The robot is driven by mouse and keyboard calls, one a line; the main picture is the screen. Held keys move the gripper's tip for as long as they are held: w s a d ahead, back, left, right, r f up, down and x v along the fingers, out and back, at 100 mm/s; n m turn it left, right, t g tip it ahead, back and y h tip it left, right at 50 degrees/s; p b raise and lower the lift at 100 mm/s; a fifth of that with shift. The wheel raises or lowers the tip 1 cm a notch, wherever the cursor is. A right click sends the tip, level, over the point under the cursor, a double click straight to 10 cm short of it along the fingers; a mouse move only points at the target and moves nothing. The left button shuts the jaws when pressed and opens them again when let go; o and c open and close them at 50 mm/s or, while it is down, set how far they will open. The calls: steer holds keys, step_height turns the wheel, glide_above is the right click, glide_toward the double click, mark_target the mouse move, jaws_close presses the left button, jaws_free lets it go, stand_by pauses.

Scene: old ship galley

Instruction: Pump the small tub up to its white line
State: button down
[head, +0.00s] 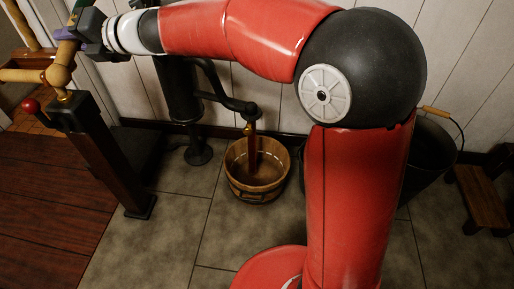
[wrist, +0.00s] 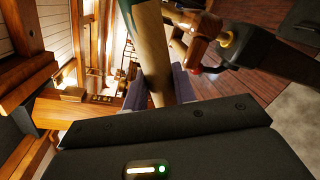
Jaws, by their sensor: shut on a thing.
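The small wooden tub (head: 258,190) stands on the tiled floor under the black spout (head: 238,104). A dark reddish-brown stream or rod (head: 252,152) runs from the spout's mouth down into it; I cannot tell which. The tub seems to hold liquid, but its level is unclear and I cannot make out a white line. My gripper (head: 67,34) is at the upper left, shut on the wooden pump handle (head: 61,70). In the wrist view the handle (wrist: 151,55) rises between the purple-grey fingers (wrist: 159,92).
A dark post (head: 108,160) with a red knob (head: 30,105) stands below the handle. A black pipe column (head: 180,95) rises behind the tub. A dark bucket (head: 432,160) and a wooden stool (head: 480,195) are at right. Tiles in front of the tub are clear.

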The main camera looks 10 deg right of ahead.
steer(key=shift+n, duration=0.9)
steer(key=f+b, duration=0.1)
steer(key=f, duration=0.1)
steer(key=f+b, duration=0.2)
steer(key=w+f+b, duration=0.1)
steer(key=b, duration=0.1)
steer(key=shift+d+f, duration=0.25)
steer(key=shift+f, duration=0.15)
steer(key=w+d+f+n+t+b, duration=0.1)
steer(key=w+f+n+b, duration=0.2)
steer(key=f+b, duration=0.4)
steer(key=shift+w+d+f, duration=0.2)
steer(key=shift+w+f, duration=0.1)
steer(key=shift+f, duration=0.35)
steer(key=shift+r, duration=0.15)
